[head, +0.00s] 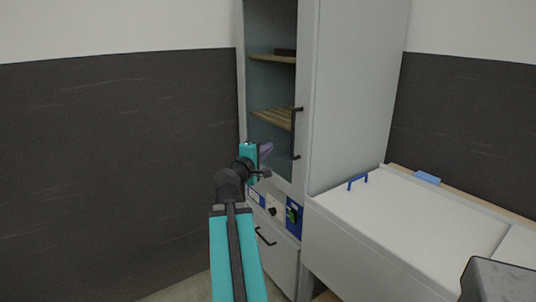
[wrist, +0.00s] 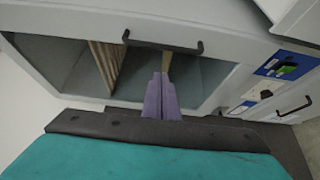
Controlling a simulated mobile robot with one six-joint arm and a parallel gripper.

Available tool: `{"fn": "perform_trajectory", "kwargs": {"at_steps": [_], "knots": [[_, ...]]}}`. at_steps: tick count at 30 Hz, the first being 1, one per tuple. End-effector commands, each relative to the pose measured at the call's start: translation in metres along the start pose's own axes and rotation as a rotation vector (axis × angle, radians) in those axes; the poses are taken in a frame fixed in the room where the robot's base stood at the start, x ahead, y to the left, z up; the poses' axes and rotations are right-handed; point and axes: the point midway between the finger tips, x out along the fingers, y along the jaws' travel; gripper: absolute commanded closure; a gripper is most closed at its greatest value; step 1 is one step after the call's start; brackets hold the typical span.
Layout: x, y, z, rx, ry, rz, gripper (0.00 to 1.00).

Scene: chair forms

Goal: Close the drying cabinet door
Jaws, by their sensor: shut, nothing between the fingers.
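The drying cabinet (head: 355,100) is tall and grey and stands in the middle of the head view. Its door (head: 305,60) has a grey frame around a large window and a black bar handle (head: 297,133) on its right side. The door looks shut or nearly shut; I cannot tell if a narrow gap is left. My gripper (head: 265,152) is in front of the lower part of the window, left of the handle's lower end. In the wrist view its purple fingers (wrist: 161,80) are together and empty, pointing toward the handle (wrist: 163,45). I cannot tell whether they touch the door.
Wooden shelves (head: 272,117) show through the window. Below are a control panel (head: 275,208) with a green switch and a lower front with a black handle (head: 265,237). A white chest with a blue handle (head: 357,181) stands at right. A dark-panelled wall (head: 110,170) is at left.

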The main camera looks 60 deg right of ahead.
Motion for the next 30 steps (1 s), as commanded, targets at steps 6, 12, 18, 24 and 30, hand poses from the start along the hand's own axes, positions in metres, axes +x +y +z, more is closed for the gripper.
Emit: {"fn": "perform_trajectory", "kwargs": {"at_steps": [6,12,18,24,30], "knots": [[-0.005,-0.001,0.000,0.000,0.001,0.000,1.00],[-0.006,0.000,0.000,0.000,0.001,-0.001,1.00],[-0.005,0.000,0.000,0.000,0.001,-0.001,1.00],[-0.005,0.000,0.000,0.000,0.001,-0.001,1.00],[-0.012,-0.002,-0.014,-0.001,0.023,-0.002,1.00]]}}
